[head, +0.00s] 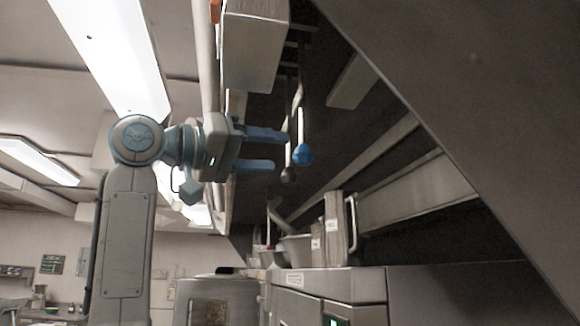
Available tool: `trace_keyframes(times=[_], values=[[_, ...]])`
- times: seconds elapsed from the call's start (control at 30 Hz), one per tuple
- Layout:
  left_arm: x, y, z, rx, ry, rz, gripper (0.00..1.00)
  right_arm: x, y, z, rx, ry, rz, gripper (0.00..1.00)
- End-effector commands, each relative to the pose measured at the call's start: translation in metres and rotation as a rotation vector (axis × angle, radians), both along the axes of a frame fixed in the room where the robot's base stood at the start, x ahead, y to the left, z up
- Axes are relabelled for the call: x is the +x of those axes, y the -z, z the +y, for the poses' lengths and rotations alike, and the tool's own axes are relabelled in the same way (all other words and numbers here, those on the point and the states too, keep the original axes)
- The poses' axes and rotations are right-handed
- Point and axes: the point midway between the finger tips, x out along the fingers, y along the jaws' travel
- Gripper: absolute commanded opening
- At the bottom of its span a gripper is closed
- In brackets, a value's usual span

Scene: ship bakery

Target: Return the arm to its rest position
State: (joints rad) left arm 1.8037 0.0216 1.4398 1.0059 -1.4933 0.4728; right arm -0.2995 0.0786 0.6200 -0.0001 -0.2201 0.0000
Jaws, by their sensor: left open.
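My left arm rises from the bottom left of the head view and bends to the right at its upper joint. My left gripper (280,150) points right, with its two blue fingers apart and nothing between them. Its fingertips show close to a hanging utensil with a blue end (302,155) and one with a dark end (288,175). I cannot tell whether they touch. My right gripper is not in view.
A metal box (254,50) is above the gripper. Metal containers (338,228) and bowls (297,250) stand on the steel counter (330,283) below. A large dark sloping panel (480,110) fills the upper right. Ceiling lights (110,50) are at upper left.

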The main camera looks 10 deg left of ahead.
Motion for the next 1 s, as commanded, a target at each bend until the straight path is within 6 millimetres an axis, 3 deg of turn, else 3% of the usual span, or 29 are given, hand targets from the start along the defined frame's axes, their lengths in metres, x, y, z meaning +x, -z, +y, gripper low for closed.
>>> trace_keyframes(times=[0.17, 0.77, 0.87, 1.0], values=[[-0.006, 0.002, 0.009, 0.000, 0.001, 0.001, 0.53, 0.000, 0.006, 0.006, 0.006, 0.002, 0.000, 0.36], [-0.002, 0.004, 0.010, -0.002, -0.002, 0.006, 0.53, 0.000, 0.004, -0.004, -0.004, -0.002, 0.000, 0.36], [0.020, 0.017, 0.012, -0.014, -0.016, 0.035, 0.53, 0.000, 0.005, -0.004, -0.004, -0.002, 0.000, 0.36], [0.088, 0.064, 0.020, -0.050, -0.065, 0.123, 0.53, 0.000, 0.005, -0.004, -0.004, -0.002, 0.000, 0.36]])
